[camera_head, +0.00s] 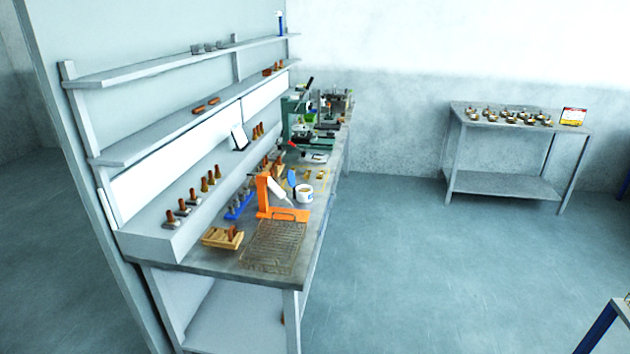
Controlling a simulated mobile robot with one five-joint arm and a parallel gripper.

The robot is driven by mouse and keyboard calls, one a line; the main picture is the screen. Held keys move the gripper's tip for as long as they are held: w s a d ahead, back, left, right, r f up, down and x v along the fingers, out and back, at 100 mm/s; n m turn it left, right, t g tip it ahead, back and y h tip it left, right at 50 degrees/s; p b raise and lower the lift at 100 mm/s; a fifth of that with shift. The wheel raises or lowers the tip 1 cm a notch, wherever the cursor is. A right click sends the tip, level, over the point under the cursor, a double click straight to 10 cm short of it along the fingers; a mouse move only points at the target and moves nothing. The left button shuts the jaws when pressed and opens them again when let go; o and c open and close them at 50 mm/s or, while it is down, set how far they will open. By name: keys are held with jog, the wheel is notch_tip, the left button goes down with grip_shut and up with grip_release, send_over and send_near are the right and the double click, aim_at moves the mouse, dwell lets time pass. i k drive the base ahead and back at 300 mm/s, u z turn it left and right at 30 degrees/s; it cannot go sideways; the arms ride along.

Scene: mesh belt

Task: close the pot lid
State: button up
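No pot with a separate lid can be made out for certain. A small white round container (303,194) with a blue mark stands on the workbench, right of an orange stand. Its top looks brownish, and I cannot tell whether that is a lid or its contents. My gripper is not in view.
The workbench (205,262) runs along the left wall under two shelves (150,73). A wire mesh rack (273,247), an orange stand (263,195) and a wooden block (222,238) crowd its near end. A second table (515,123) stands at the back right. The floor (420,270) between is clear.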

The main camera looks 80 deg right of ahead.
aim_at(290, 178)
jog(key=k, duration=0.65)
jog(key=z, duration=0.9)
jog(key=i, duration=1)
jog(key=u, duration=0.05)
